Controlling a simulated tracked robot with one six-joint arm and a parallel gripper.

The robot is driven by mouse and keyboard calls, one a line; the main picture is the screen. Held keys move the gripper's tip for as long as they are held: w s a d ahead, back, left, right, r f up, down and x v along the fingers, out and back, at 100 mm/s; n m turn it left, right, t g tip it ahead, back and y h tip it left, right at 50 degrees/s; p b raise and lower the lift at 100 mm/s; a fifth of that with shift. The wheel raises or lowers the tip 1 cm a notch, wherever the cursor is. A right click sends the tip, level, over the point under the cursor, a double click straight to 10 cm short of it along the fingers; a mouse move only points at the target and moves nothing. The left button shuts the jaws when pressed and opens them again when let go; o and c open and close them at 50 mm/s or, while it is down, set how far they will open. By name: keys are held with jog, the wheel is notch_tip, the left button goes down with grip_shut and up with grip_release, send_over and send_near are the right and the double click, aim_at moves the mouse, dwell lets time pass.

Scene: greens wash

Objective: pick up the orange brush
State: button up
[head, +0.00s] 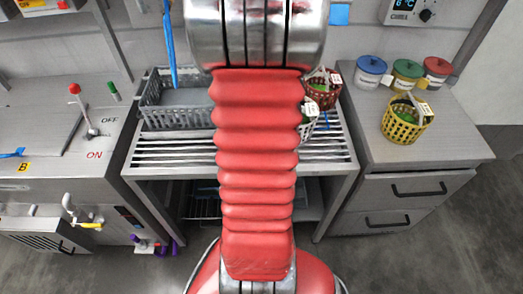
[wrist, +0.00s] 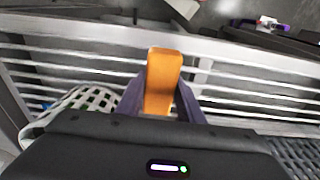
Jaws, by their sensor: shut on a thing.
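The orange brush (wrist: 163,75) stands out in the wrist view as an orange block-like piece between the two dark fingers of my gripper (wrist: 160,92). My gripper is shut on it. Its lower part is hidden behind the gripper body. Slats of the metal rack (wrist: 245,82) show behind and beside the brush; I cannot tell how high it is above them. In the head view my red arm hides both the gripper and the brush.
A white basket (wrist: 95,98) is left of the gripper. In the head view a grey crate (head: 150,119) stands on the rack's left, a red basket (head: 322,94) at its back right. A yellow basket (head: 404,124) and several lidded tubs sit on the right counter.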

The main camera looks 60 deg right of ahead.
jog(key=shift+r, duration=0.15)
notch_tip(320, 180, up, 10)
jog(key=shift+r, duration=0.1)
dwell(0.5)
dwell(0.3)
